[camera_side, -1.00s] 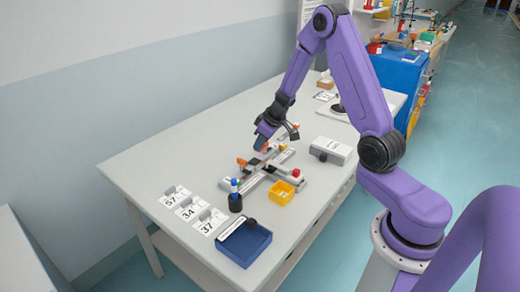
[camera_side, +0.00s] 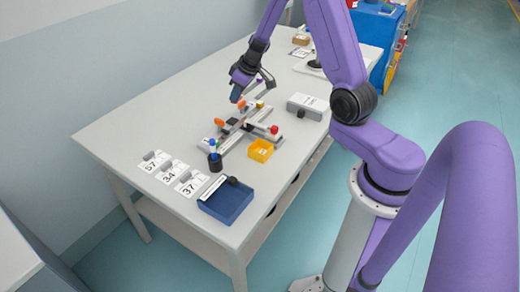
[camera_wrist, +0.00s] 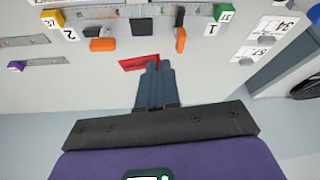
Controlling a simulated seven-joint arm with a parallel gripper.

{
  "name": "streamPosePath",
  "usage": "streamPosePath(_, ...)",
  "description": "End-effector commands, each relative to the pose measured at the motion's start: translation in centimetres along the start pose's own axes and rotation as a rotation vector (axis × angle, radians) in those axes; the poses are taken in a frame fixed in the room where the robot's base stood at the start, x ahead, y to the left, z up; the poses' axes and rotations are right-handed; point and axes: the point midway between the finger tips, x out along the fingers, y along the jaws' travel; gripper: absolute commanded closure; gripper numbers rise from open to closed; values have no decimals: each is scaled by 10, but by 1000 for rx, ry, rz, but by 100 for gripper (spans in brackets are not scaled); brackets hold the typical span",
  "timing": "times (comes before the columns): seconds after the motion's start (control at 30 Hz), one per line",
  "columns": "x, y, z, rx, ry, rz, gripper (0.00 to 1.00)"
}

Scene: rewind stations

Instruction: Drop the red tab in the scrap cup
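My gripper (camera_side: 237,97) hangs above the far end of the rail fixture (camera_side: 239,137) in the side view. In the wrist view its two dark fingers (camera_wrist: 152,68) are together, with a thin red tab (camera_wrist: 136,63) at their tips, sticking out to the left.
A blue tray (camera_side: 228,203) lies near the front edge. Number cards (camera_side: 171,175) lie at left. A grey-white box (camera_side: 307,106) stands at right. Orange clips (camera_wrist: 102,44) and a black block (camera_wrist: 141,27) sit by the rail.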

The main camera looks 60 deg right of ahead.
Motion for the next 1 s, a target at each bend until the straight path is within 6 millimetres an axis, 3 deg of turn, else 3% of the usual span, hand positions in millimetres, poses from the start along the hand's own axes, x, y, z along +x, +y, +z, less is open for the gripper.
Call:
streamPosePath(0.57, -2, 0, 2, 1, -1, 0, 100)
streamPosePath(1.0, -26, -14, 26, 0, -10, 1, 100)
